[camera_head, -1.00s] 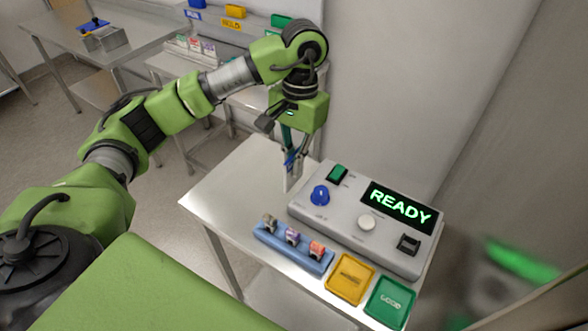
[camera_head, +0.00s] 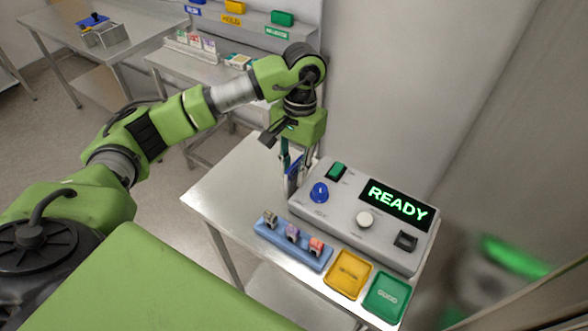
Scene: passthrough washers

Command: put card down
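My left gripper (camera_head: 294,174) points down over the left back part of the small steel table, close beside the left end of the grey console. A small pale and blue piece, which looks like the card (camera_head: 291,186), is between or just below its fingertips. The fingers look somewhat apart, but the card is too small and too covered to tell whether they grip it or whether it rests on the table. My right gripper is not in view.
The console (camera_head: 335,211) has a blue knob, a white knob, switches and a READY display. In front are a blue rack (camera_head: 291,247) with several small pieces, a yellow tray (camera_head: 348,275) and a green tray (camera_head: 386,297). The table's left part (camera_head: 232,195) is bare.

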